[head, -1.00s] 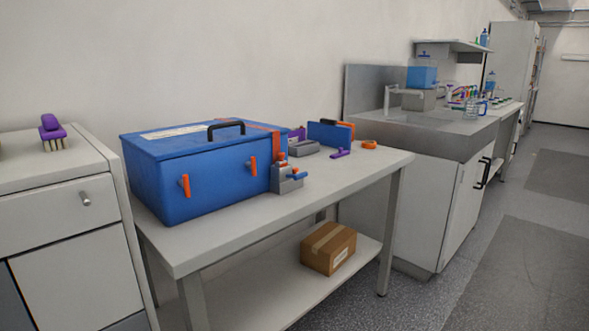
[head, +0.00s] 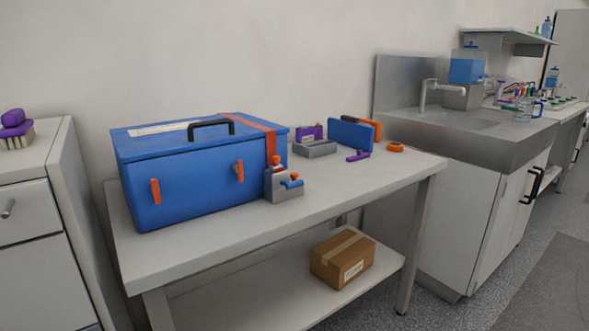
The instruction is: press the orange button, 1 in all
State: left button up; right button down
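A small grey block device (head: 283,185) stands on the white table, at the right front corner of a large blue case. It has an orange-topped part (head: 276,161) standing up at its back, a smaller orange piece (head: 295,176) and a blue piece (head: 292,184) on its front right. I cannot tell at this size which orange piece is the button. Neither of my grippers is in view.
The blue case (head: 195,180) fills the table's left part. Behind are a grey tray (head: 315,149), a blue panel (head: 350,134), a purple piece (head: 358,156) and an orange ring (head: 395,147). The table front (head: 340,195) is clear. A carton (head: 342,259) lies on the lower shelf.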

aim_at(293, 175)
jog(key=i+l+u, duration=0.15)
jog(key=l, duration=0.2)
jog(key=i+l+u, duration=0.15)
jog(key=l, duration=0.25)
jog(key=l+u, duration=0.15)
jog(key=l, duration=0.25)
jog(key=i+l+u, duration=0.15)
jog(key=l, duration=0.25)
